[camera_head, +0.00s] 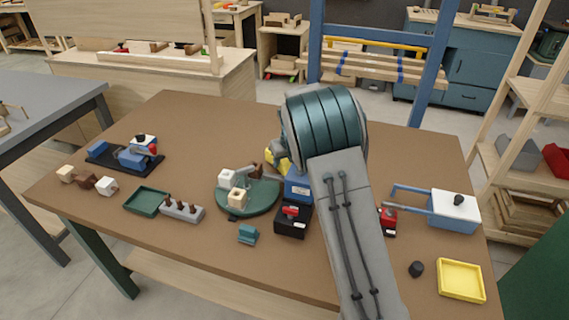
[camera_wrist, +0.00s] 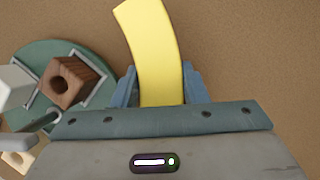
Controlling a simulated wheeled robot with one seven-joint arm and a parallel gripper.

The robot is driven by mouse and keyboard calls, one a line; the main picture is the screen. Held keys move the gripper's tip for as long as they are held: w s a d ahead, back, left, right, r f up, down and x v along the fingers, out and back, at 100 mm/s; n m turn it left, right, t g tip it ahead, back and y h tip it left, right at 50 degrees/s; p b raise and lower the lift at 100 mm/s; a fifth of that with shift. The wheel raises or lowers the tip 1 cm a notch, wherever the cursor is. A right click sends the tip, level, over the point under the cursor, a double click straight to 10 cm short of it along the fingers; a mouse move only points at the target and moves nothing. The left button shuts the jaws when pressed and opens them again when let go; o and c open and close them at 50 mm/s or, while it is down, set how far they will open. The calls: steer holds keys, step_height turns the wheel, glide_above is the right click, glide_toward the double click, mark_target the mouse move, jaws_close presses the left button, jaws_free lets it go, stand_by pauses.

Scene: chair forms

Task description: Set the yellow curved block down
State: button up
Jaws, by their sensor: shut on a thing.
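The yellow curved block (camera_wrist: 152,42) stretches up and away from my gripper (camera_wrist: 160,90) in the wrist view. My gripper is shut on its near end, with a blue finger on each side. In the head view a little of the yellow block (camera_head: 271,155) shows left of my arm, behind the round green plate; the rest is hidden by the arm. Brown tabletop (camera_wrist: 245,50) shows around the block in the wrist view. I cannot tell whether the block touches it.
The round green plate (camera_head: 262,203) holds white, cream and brown blocks, close to my gripper's left. A black box with a red knob (camera_head: 291,222) and a teal block (camera_head: 248,234) stand nearer. A yellow tray (camera_head: 461,280) is at right. The table's back left (camera_head: 210,120) is clear.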

steer(key=shift+f, duration=0.65)
steer(key=o, duration=1.1)
steer(key=shift+c, duration=0.2)
